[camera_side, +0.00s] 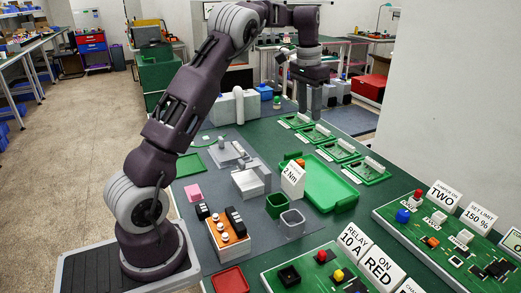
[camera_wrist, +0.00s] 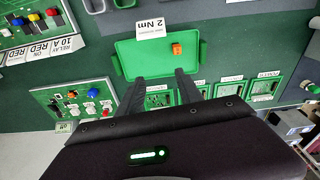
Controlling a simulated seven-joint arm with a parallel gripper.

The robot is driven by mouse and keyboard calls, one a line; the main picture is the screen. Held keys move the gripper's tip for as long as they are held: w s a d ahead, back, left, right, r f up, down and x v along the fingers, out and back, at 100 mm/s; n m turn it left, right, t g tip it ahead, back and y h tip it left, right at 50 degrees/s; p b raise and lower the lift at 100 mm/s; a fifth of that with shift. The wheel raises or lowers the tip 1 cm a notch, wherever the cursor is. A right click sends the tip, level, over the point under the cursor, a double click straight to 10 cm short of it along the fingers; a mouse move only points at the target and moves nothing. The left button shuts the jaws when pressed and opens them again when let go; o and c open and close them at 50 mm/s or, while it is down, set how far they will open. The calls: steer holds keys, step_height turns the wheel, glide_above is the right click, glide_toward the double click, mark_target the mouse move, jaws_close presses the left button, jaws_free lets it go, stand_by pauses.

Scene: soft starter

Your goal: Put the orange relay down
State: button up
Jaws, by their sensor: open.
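An orange relay (camera_wrist: 177,49) lies on the green tray (camera_wrist: 135,58) in the wrist view, near the edge by the "2 Nm" sign. In the side view the orange relay (camera_side: 300,162) shows only in part, behind the white "2 Nm" sign (camera_side: 292,180); the tray (camera_side: 325,188) extends to its right. My gripper (camera_side: 311,108) is raised above the far part of the bench. In the wrist view my gripper (camera_wrist: 160,80) has its two dark fingers spread, with nothing between them. It is apart from the relay.
Several green circuit boards (camera_side: 318,133) line the far side of the tray. A larger board (camera_side: 445,240) with coloured buttons and an orange part stands at the right. Green (camera_side: 277,204) and grey (camera_side: 291,223) bins stand before the tray. Much of the tray is bare.

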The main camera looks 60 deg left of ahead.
steer(key=s+d+r+t, duration=0.1)
steer(key=s+d+r, duration=0.4)
steer(key=s+d, duration=0.3)
steer(key=s+d+r+t, duration=0.1)
steer(key=s+d+r, duration=0.4)
steer(key=s+d, duration=0.25)
steer(key=s+d+f+t, duration=0.1)
steer(key=s+d+f, duration=0.2)
steer(key=s, duration=0.5)
steer(key=s+d+f+m+t, duration=0.1)
steer(key=s+d+f, duration=0.3)
steer(key=s, duration=0.5)
steer(key=shift+s+d, duration=0.15)
steer(key=shift+d, duration=0.2)
